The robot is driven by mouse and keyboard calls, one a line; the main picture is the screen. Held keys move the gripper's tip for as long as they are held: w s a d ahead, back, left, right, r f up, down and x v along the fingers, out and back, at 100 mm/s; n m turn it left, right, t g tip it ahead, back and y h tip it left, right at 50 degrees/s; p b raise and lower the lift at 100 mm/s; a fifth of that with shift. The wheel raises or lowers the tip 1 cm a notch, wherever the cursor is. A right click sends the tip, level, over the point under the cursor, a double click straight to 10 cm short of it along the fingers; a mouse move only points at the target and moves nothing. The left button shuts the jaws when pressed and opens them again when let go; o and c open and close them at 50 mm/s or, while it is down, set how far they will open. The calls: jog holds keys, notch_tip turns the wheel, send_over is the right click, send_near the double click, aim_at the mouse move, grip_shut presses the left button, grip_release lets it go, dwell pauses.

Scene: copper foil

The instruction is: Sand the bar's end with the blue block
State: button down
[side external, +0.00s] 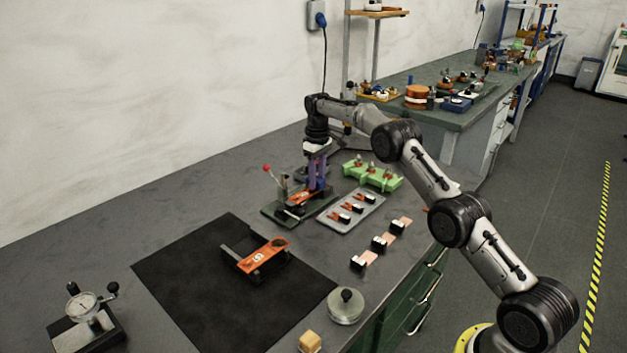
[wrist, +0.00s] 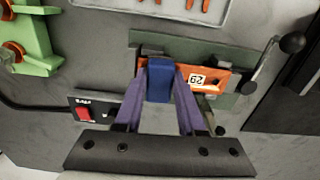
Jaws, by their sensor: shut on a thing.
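My gripper (side external: 318,182) is over a dark green clamp fixture (side external: 270,212) at the back of the bench. In the wrist view, its purple fingers (wrist: 159,68) are shut on the blue block (wrist: 159,82). An orange bar (wrist: 215,81) with a white label lies in the fixture, which also shows there (wrist: 242,60). The block is at the bar's left end in that view and covers part of it. I cannot tell whether block and bar touch.
Another orange piece (side external: 262,256) sits in a holder on the black mat (side external: 190,262). A grey tray (side external: 335,222), a green rack (side external: 372,176) and several copper strips (side external: 380,243) lie right of the fixture. The fixture's black-knobbed lever (wrist: 291,43) sticks out. A switch box (wrist: 87,112) is near.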

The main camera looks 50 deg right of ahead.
jog(key=shift+s+d, duration=0.1)
jog(key=shift+d, duration=1.9)
jog(key=shift+a+f, duration=0.1)
jog(key=shift+a+f, duration=0.1)
jog(key=shift+a, duration=2.85)
jog(key=shift+r, duration=3.15)
